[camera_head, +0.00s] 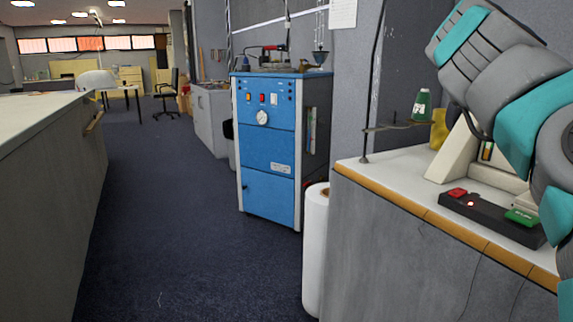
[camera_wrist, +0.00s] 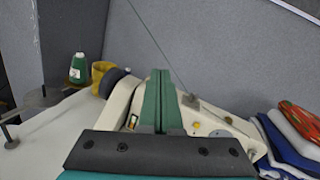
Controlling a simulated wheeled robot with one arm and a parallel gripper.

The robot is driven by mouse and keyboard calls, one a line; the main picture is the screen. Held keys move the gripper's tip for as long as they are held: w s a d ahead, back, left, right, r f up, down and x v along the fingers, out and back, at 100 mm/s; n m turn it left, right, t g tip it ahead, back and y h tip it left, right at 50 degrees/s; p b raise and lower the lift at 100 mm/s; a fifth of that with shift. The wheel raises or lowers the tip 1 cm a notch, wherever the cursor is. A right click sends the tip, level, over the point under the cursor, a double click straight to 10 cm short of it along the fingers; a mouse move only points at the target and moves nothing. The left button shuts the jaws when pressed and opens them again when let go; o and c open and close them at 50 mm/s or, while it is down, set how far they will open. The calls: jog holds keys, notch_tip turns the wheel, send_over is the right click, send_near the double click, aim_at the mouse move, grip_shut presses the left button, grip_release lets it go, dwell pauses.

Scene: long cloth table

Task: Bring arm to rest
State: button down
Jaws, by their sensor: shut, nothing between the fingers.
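My gripper (camera_wrist: 160,75) shows in the wrist view with its two green fingers pressed together and nothing between them. It points over a cream machine (camera_wrist: 205,119) on a white worktop, and I cannot tell how much gap lies between them. In the head view my grey and teal arm (camera_head: 490,70) is raised and bent along the right edge, above the worktop (camera_head: 385,170). The gripper itself is outside the head view.
A black control box (camera_head: 490,217), a green thread cone (camera_head: 422,105) and a yellow cup (camera_head: 439,129) are on the worktop. Folded cloths (camera_wrist: 290,138) are at the wrist view's right. A white roll (camera_head: 316,250) and blue cabinet (camera_head: 268,150) stand left of it. The aisle floor (camera_head: 180,220) is clear.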

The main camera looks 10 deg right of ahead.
jog(key=w+a+r+n+t+y, duration=0.1)
jog(key=a+r+n+t, duration=0.6)
jog(key=a, duration=0.3)
jog(key=a+r+n+t+y, duration=0.3)
jog(key=a+n+t+y, duration=0.2)
jog(key=a+n+y, duration=0.95)
jog(key=s+a+f+n+g+y, duration=0.3)
jog(key=a+f+n+g+y, duration=0.4)
jog(key=a+f+n, duration=1.1)
jog(key=s+a+f+n+g+h, duration=0.1)
jog(key=s+f+g, duration=0.25)
jog(key=f, duration=0.65)
jog(key=s+a+f+n+g+h, duration=0.15)
jog(key=s+f, duration=0.25)
jog(key=f, duration=0.5)
jog(key=s+a+f+g+h, duration=0.1)
jog(key=s+f+g, duration=0.25)
jog(key=f, duration=0.65)
jog(key=s+d+f+g+h, duration=0.1)
jog(key=s+d+f+g, duration=0.2)
jog(key=s+f, duration=0.3)
jog(key=s+d+f+n+g+h, duration=0.1)
jog(key=s+d+f, duration=0.4)
jog(key=s, duration=0.5)
jog(key=s+d+f+g+h, duration=0.2)
jog(key=s+d+f+g, duration=0.2)
jog(key=s+f, duration=0.3)
jog(key=shift+s+d+n+g+h, duration=0.3)
jog(key=shift+s+d+g, duration=0.1)
jog(key=shift+s+g, duration=0.3)
